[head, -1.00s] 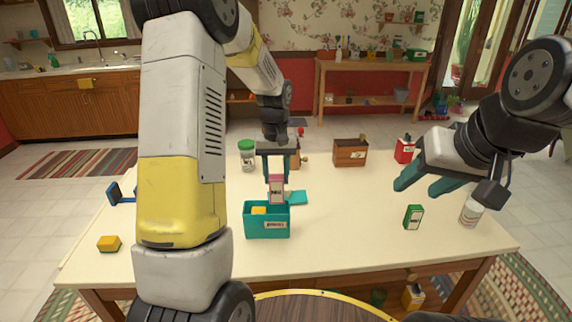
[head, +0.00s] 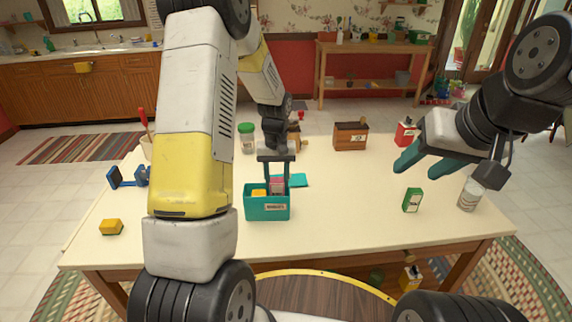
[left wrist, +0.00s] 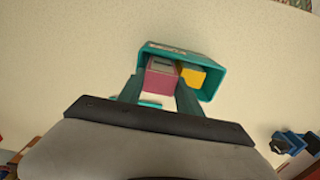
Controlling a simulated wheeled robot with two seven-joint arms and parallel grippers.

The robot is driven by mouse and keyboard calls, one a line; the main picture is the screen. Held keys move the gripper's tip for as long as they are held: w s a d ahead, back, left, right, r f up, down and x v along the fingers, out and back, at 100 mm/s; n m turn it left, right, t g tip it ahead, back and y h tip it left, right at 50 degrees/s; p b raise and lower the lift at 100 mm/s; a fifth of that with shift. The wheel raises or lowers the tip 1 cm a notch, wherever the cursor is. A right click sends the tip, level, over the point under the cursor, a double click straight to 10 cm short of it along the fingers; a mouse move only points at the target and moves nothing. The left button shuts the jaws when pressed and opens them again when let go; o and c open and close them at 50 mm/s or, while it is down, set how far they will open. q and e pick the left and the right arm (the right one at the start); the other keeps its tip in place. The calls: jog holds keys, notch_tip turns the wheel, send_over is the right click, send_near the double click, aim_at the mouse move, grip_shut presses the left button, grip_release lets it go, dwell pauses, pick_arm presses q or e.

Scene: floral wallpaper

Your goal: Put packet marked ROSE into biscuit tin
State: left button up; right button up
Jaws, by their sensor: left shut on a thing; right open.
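The pink packet (head: 277,186) is held by my left gripper (head: 276,181), which is shut on it. Its lower part is inside the teal biscuit tin (head: 267,209), hidden by the tin's front wall; its lettering is too small to read now. A yellow thing (head: 258,193) lies in the tin, left of the packet in the head view. The left wrist view shows the packet (left wrist: 160,80) between the fingers, inside the tin's rim (left wrist: 190,52). My right gripper (head: 430,165) is open and empty above the table's right side.
A green packet (head: 412,200) and a white jar (head: 470,194) stand at the right. A yellow block (head: 110,227) lies at the left. A teal lid (head: 298,180) lies behind the tin. A wooden box (head: 350,136), red tin (head: 405,132) and green-lidded jar (head: 247,138) stand further back.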

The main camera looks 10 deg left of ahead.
aim_at(277, 190)
pick_arm(q)
jog(key=shift+f, duration=0.1)
dwell(0.3)
jog(key=shift+f, duration=2.25)
jog(key=o, duration=0.9)
jog(key=shift+c, duration=0.2)
jog(key=c, duration=0.4)
jog(key=shift+r, duration=0.1)
jog(key=shift+r, duration=4.45)
